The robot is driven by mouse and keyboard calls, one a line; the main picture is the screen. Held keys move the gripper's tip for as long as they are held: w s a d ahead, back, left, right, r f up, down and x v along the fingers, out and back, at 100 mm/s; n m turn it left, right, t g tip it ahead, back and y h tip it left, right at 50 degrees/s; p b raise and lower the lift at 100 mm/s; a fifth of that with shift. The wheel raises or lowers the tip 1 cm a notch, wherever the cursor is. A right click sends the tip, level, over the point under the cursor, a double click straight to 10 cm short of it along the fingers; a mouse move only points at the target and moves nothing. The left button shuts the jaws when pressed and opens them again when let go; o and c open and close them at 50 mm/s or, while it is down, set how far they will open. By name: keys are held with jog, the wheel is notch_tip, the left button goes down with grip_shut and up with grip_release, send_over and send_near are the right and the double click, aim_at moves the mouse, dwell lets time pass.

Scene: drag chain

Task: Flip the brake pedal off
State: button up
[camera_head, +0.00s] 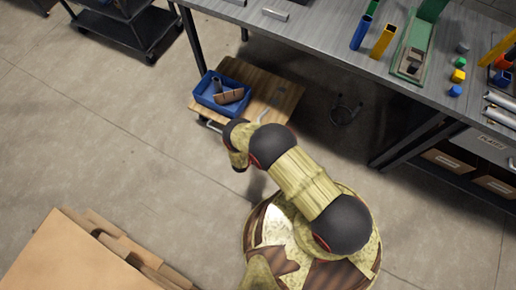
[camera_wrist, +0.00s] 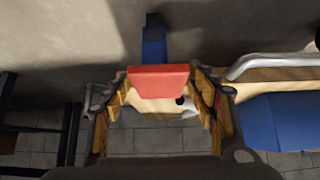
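A red brake pedal (camera_wrist: 158,82) shows in the middle of the wrist view, with a blue upright part (camera_wrist: 154,44) behind it. My gripper (camera_wrist: 161,92) has its two fingers spread, one on each side of the pedal. I cannot tell whether either finger touches it. The wooden-topped cart (camera_head: 284,97) stands partly under the workbench in the head view. My arm's end is beside the cart's near left corner there. The pedal and my fingertips cannot be made out in the head view.
A blue bin (camera_head: 207,101) holding brown and grey pieces sits on the cart. A grey workbench (camera_head: 330,45) with coloured parts stands behind. Cardboard boxes (camera_head: 70,260) are at the lower left. A dark trolley (camera_head: 135,25) is at the upper left. The floor (camera_head: 90,140) between is clear.

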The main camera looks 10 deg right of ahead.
jog(key=shift+o, duration=0.3)
jog(key=shift+r, duration=0.1)
jog(key=shift+s+a+r, duration=0.15)
jog(key=shift+a+r, duration=0.1)
jog(key=v, duration=1.1)
jog(key=shift+s, duration=0.1)
